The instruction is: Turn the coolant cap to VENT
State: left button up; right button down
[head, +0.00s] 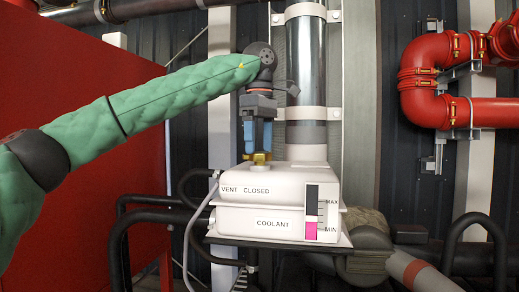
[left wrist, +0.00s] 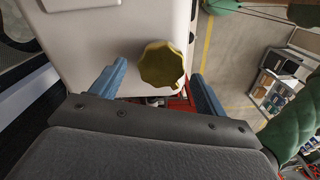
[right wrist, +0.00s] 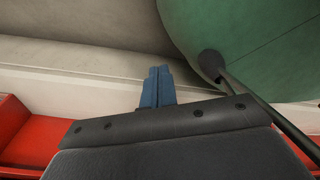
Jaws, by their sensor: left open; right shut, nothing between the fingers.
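The coolant tank (head: 230,212) is a white box marked COOLANT, with VENT and CLOSED printed side by side on its upper front and a pink level gauge. The yellow lobed coolant cap (head: 259,157) sits on its top, partly hidden by my gripper. My left gripper (head: 257,148) points down just above the cap, its blue fingers open. In the left wrist view the cap (left wrist: 161,65) lies between the finger lines, a little beyond the tips; I see gaps on both sides. My right gripper (right wrist: 158,72) shows only in the right wrist view, shut and empty.
A grey vertical pipe (head: 306,75) rises just behind the tank. A red panel (head: 60,90) stands at the left and red pipes (head: 425,85) at the right. Black hoses (head: 125,225) run beside and below the tank. A pale ledge lies beyond the right fingers.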

pick_arm(q)
notch_tip(320, 180, up, 6)
jog(key=shift+f+b, duration=0.25)
jog(key=shift+b, duration=0.3)
jog(key=shift+r, duration=0.3)
pick_arm(e)
jog(key=w, duration=0.4)
jog(key=shift+w+a+r, duration=0.25)
jog(key=shift+a+r, duration=0.1)
jog(key=shift+a, duration=0.05)
jog(key=shift+s, duration=0.1)
